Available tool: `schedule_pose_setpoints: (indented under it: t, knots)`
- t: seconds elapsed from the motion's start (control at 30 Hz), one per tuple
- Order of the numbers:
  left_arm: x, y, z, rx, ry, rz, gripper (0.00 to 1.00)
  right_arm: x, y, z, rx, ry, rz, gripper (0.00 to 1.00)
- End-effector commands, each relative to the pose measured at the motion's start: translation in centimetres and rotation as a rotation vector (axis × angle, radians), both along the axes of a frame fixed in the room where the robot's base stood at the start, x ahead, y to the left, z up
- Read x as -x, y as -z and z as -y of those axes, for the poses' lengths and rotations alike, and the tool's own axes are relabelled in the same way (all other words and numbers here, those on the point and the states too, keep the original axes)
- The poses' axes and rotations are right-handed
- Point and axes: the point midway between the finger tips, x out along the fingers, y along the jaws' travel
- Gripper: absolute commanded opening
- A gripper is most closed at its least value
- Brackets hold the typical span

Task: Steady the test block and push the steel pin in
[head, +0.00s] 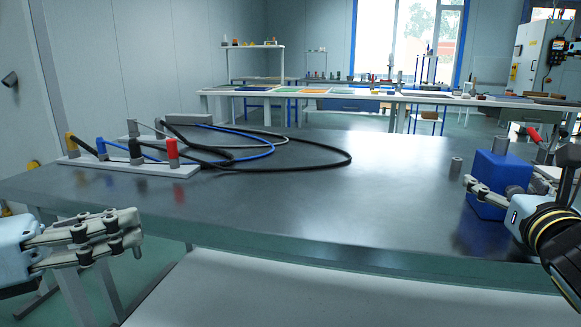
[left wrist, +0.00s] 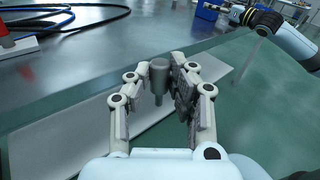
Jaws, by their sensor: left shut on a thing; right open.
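My left gripper (head: 122,230) is off the table's front edge at the left, far from the block. In the left wrist view it is shut on the grey steel pin (left wrist: 158,76), held roughly upright between the fingers. The block also shows at the top of that view (left wrist: 208,9).
A pale strip (head: 130,168) with coloured plugs and looping black and blue cables (head: 345,157) lies at the table's left. The table (head: 330,215) is clear in the middle.

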Motion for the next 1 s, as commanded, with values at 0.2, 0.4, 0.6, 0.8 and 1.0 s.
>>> schedule_pose_setpoints:
  t: [0.2, 0.4, 0.6, 0.8, 1.0]
  knots:
    - [0.0, 0.0, 0.0, 0.0, 0.0, 0.0, 0.0, 5.0, 0.2, -1.2, 0.0, 0.0, -0.004, 0.86]
    - [0.0, 0.0, 0.0, 0.0, 0.0, 0.0, 0.0, 8.0, 0.1, -1.9, 0.0, 0.0, -0.002, 0.86]
    - [0.0, -0.9, 0.0, 0.0, 0.0, 0.005, 0.0, 9.7, -0.7, -2.3, 0.0, 0.001, 0.0, 0.86]
    - [0.0, -2.5, 0.0, 0.0, 0.0, 0.014, 0.0, 11.5, -1.9, -2.8, -0.001, 0.001, -0.001, 0.86]
    - [0.0, -3.6, 0.0, 0.0, 0.0, 0.019, 0.0, 13.2, -2.8, -3.2, -0.001, 0.0, -0.001, 0.86]
